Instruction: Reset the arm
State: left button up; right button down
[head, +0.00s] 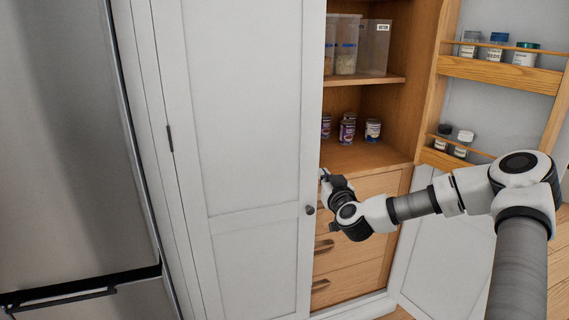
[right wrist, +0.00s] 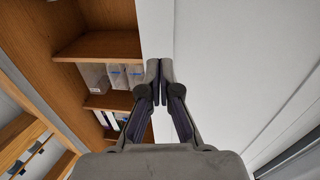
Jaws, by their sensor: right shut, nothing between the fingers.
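My right arm reaches in from the right in the head view. Its gripper (head: 325,180) is at the inner edge of the closed white left cabinet door (head: 240,130), above the round dark knob (head: 309,210). The fingertips are partly hidden in the head view. In the right wrist view the gripper (right wrist: 159,70) is shut with its fingertips together and nothing between them. The white door surface (right wrist: 230,70) lies beyond the fingertips; I cannot tell whether they touch it. My left gripper is not in view.
The right cabinet door (head: 500,110) stands open, with wooden racks (head: 500,75) holding several jars. Inside are shelves (head: 365,80) with clear containers (head: 346,45) and several cans (head: 372,130). Drawers (head: 350,260) sit below. A steel fridge (head: 60,140) stands at the left.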

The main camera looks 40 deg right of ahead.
jog(key=s+a+f+n+g+y, duration=0.3)
jog(key=a+f+n+y, duration=0.15)
jog(key=a+f, duration=0.85)
jog(key=s+a+f+n+g+y, duration=0.35)
jog(key=a+f+n, duration=0.25)
jog(key=a+f, duration=0.65)
jog(key=s+a+f+m+g, duration=0.2)
jog(key=s+a+f+g, duration=0.2)
jog(key=s, duration=0.8)
jog(key=s+a+f+m+g+y, duration=0.1)
jog(key=s+a+f+m+g, duration=0.2)
jog(key=s+f, duration=0.5)
jog(key=shift+s+a+f+g, duration=0.55)
jog(key=shift+s+g, duration=0.7)
jog(key=shift+s, duration=1.2)
jog(key=shift+a+r, duration=0.2)
